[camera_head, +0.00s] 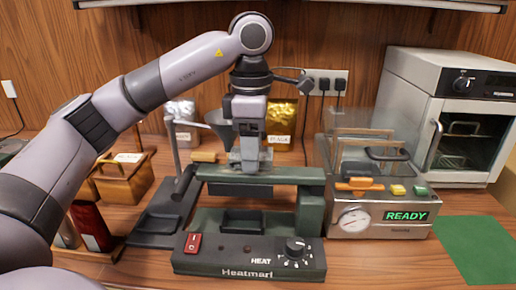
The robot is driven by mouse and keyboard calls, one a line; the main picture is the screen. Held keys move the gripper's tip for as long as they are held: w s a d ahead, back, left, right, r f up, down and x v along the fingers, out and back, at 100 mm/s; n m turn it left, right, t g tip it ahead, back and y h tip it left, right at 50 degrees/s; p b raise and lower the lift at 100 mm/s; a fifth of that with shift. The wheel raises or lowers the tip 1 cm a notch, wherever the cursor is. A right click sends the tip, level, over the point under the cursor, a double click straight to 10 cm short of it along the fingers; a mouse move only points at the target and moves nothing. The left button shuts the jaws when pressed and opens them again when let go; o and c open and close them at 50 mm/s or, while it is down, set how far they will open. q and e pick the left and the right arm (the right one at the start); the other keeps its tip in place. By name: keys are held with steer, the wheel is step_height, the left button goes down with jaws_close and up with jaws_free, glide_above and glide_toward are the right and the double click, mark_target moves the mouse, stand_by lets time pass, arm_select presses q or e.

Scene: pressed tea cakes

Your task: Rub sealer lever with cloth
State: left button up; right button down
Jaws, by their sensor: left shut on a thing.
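The sealer (249,257) is a dark green machine, marked "Heatmart", standing at the front middle of the table. Its green lever (297,175) lies across the top, raised above the base with a gap beneath. My left gripper (249,163) points straight down at the middle of the lever. It is shut on a small pale grey piece that looks like the cloth (237,157), mostly hidden by the fingers. The piece is at the lever's top surface; whether it touches cannot be told for certain. My right gripper is out of view.
A vacuum machine (378,218) with a "READY" display and clear lid stands just right of the sealer. A white oven (403,68) is behind it. A green mat (477,250) lies front right. A wooden basket (122,186), funnel (216,125) and foil bags (282,118) stand left and behind.

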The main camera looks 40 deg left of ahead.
mark_target(236, 159)
arm_select(q)
steer(key=shift+s+a, duration=0.1)
steer(key=shift+a, duration=0.3)
steer(key=shift+s+d+f, duration=0.15)
steer(key=shift+s+d, duration=0.1)
steer(key=shift+s, duration=0.15)
steer(key=shift+s+d, duration=0.15)
steer(key=shift+s, duration=1.55)
steer(key=shift+w+a+p, duration=0.3)
steer(key=shift+w+a, duration=0.15)
steer(key=shift+w, duration=0.3)
steer(key=shift+w+a+p, duration=0.3)
steer(key=shift+w+a, duration=0.15)
steer(key=shift+w, duration=0.3)
steer(key=shift+w+a+r, duration=0.1)
steer(key=shift+r, duration=0.1)
